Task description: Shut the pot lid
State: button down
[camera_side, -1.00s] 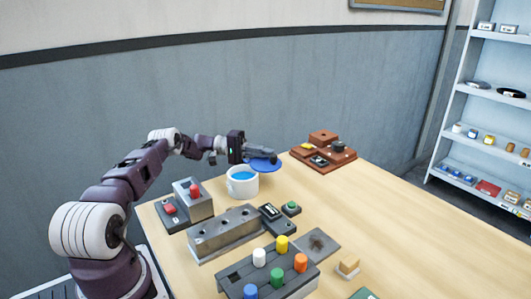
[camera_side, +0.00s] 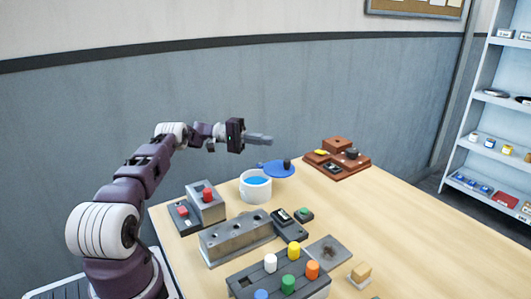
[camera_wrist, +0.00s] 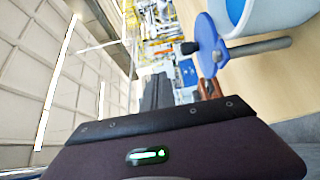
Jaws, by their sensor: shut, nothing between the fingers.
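The white pot (camera_side: 256,190) stands upright on the table with blue showing inside its open top. Its blue round lid (camera_side: 271,168) with a black knob (camera_side: 287,163) is swung out beside the pot, to the right and behind, leaving the mouth uncovered. In the wrist view the lid (camera_wrist: 208,62), its black knob (camera_wrist: 189,47) and a grey post (camera_wrist: 262,48) show beside the pot (camera_wrist: 270,15). My gripper (camera_side: 270,139) is shut and empty, pointing right, above the lid and apart from it. Its fingers also show in the wrist view (camera_wrist: 157,90).
A grey block with holes (camera_side: 236,237) and a block with coloured pegs (camera_side: 280,278) stand in front of the pot. A box with a red button (camera_side: 207,200) is to its left. A brown stepped block (camera_side: 337,160) stands behind right.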

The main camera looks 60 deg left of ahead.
jog(key=c, duration=1.3)
grip_release()
notch_tip(320, 180, up, 8)
jog(key=shift+r, duration=0.25)
jog(key=shift+o, duration=0.2)
jog(key=n+g+y, duration=0.3)
jog(key=g+y, duration=0.5)
jog(key=g, duration=0.1)
send_over(287, 160)
jog(key=f, duration=0.5)
jog(key=shift+s+a+f, duration=0.1)
jog(key=shift+s+a, duration=0.25)
jog(key=shift+a, duration=0.05)
jog(key=shift+w+d+r+n+y, duration=0.1)
jog(key=shift+d+r+n+y, duration=0.15)
jog(key=shift+n+y, duration=0.3)
notch_tip(287, 160, up, 4)
jog(key=n+g+y, duration=0.2)
jog(key=y, duration=0.3)
jog(key=shift+n, duration=0.25)
jog(key=f, duration=1.2)
jog(key=shift+w+d, duration=0.2)
jog(key=shift+d, duration=0.1)
grip_shut()
